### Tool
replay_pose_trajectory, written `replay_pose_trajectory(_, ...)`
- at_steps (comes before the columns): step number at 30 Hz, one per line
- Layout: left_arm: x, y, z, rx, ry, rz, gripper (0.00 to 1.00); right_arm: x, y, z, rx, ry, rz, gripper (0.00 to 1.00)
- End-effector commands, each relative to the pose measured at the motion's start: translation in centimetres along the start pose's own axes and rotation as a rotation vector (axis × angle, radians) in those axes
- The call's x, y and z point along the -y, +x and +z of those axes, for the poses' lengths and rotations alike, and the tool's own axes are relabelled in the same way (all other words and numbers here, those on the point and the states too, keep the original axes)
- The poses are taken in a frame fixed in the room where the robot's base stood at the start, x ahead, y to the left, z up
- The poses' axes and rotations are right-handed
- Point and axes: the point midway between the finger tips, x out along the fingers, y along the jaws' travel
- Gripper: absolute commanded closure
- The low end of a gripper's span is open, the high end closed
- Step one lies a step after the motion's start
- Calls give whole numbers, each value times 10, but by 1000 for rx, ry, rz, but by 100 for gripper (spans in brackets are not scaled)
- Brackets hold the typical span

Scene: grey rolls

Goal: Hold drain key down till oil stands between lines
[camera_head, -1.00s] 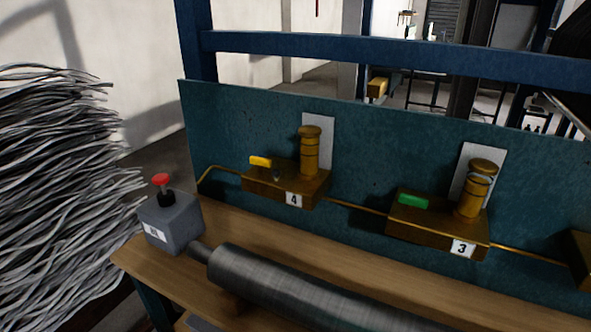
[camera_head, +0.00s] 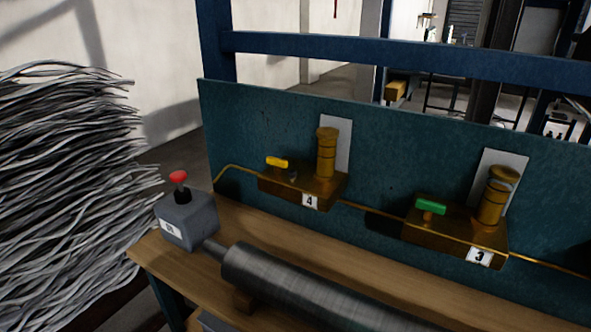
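Two brass oiler blocks are fixed along the teal panel in the head view. The block labelled 4 (camera_head: 290,188) has a yellow key (camera_head: 277,161) on top and a ringed brass sight column (camera_head: 326,152) in front of a white plate. The block labelled 3 (camera_head: 440,229) has a green key (camera_head: 431,207) and a similar column (camera_head: 495,200), with a pale band near its top. The oil level and any lines are too small to read. Neither of my grippers is in view.
A grey box with a red push button (camera_head: 179,177) stands at the bench's left end. A grey metal roll (camera_head: 300,285) lies along the wooden bench (camera_head: 262,226). A thin brass pipe links the blocks. A stack of wavy grey strands (camera_head: 65,190) stands at left.

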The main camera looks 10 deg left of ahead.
Motion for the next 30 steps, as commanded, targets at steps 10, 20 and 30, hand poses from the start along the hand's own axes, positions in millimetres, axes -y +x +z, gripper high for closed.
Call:
replay_pose_trajectory(10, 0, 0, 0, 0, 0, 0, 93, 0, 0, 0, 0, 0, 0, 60)
replay_pose_trajectory(20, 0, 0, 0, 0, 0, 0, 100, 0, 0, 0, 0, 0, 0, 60)
replay_pose_trajectory(30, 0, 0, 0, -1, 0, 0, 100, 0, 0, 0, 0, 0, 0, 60)
